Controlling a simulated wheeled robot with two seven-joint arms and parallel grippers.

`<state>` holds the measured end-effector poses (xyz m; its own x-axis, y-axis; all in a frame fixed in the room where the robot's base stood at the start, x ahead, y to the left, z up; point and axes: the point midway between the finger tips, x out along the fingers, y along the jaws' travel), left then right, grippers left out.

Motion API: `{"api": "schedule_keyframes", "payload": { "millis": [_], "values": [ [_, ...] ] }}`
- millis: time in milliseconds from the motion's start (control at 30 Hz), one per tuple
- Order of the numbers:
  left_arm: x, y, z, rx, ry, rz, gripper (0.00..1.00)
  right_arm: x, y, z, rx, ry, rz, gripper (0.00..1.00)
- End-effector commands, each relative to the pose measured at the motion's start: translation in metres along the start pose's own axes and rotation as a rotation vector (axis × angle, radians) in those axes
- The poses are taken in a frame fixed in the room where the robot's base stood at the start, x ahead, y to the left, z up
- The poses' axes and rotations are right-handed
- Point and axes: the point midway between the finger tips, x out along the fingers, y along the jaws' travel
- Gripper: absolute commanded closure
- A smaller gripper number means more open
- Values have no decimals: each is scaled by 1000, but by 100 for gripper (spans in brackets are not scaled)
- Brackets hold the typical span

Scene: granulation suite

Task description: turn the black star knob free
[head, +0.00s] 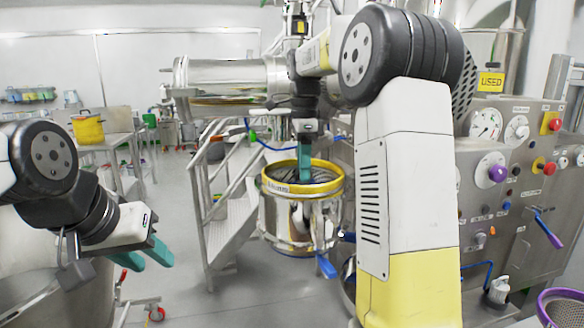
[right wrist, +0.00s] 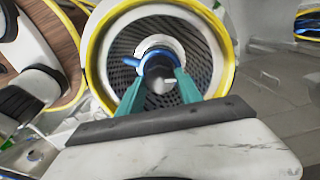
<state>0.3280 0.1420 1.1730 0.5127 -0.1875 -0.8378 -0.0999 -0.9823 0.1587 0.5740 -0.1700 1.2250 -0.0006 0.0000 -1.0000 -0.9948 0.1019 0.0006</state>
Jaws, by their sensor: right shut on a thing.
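The black star knob (right wrist: 157,67) shows in the right wrist view as a dark, blue-tinted shape at the centre of a perforated basket (right wrist: 200,50). Its lobes are hard to make out. The teal fingers of my right gripper (right wrist: 158,84) reach in from below and close on it from two sides. In the head view my right gripper (head: 305,160) points down into the yellow-rimmed steel vessel (head: 303,188), and the knob is hidden there. My left gripper (head: 146,256) is at the lower left, its teal fingers apart and empty, away from the vessel.
A control panel (head: 520,150) with gauges and buttons stands at the right. Metal steps (head: 225,190) rise left of the vessel. A yellow pot (head: 88,128) sits on a table at the back left. A purple-rimmed sieve (head: 562,305) is at the lower right.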

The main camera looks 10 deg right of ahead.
Motion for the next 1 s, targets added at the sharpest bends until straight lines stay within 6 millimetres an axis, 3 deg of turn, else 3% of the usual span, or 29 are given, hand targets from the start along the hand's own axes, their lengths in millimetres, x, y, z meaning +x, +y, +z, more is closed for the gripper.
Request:
{"api": "schedule_keyframes", "payload": {
  "millis": [1000],
  "values": [
    [0, 0, 0, 0, 0, 0, 64, -1, -1, 0, -961, 1, -3, 99]
  ]
}}
